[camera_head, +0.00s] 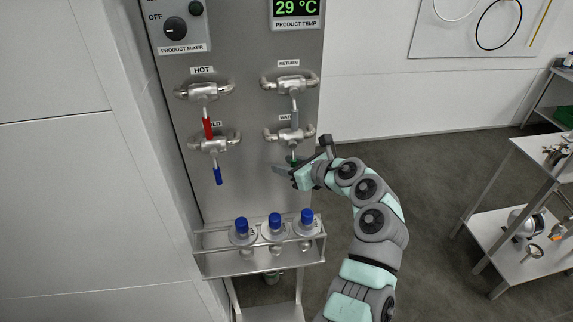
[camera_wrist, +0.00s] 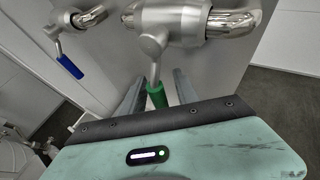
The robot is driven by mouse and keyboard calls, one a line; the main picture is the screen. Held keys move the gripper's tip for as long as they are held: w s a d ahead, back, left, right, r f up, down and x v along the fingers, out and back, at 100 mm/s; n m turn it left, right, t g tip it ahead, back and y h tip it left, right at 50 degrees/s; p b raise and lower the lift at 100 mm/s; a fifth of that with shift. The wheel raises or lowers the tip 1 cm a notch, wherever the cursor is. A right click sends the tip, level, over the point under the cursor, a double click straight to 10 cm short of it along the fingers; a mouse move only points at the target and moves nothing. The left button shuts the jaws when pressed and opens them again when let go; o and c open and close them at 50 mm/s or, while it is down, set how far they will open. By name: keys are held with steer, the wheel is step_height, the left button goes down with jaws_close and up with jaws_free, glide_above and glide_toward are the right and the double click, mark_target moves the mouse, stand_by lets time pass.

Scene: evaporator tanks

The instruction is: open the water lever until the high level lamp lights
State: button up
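The water valve (camera_head: 290,135) is the lower right one on the grey panel, its label partly hidden. Its green-handled lever (camera_head: 293,159) hangs down from the valve body, partly hidden by my gripper. My gripper (camera_head: 284,168) is at this handle, coming from the right and below. In the wrist view the green handle (camera_wrist: 157,96) lies between the two fingers of my gripper (camera_wrist: 158,80), with a visible gap on each side, so the gripper is open around it. No high level lamp shows in either view.
The red hot lever (camera_head: 207,128) and blue cold lever (camera_head: 218,175) hang at the left; the return valve (camera_head: 291,83) is above. A rack (camera_head: 263,262) with blue-capped bottles (camera_head: 275,221) stands below. The display (camera_head: 296,8) reads 29 °C. A trolley (camera_head: 522,232) stands at right.

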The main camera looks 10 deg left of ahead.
steer(key=v, duration=1)
steer(key=shift+s+d+r, duration=0.15)
steer(key=shift+s+d, duration=0.1)
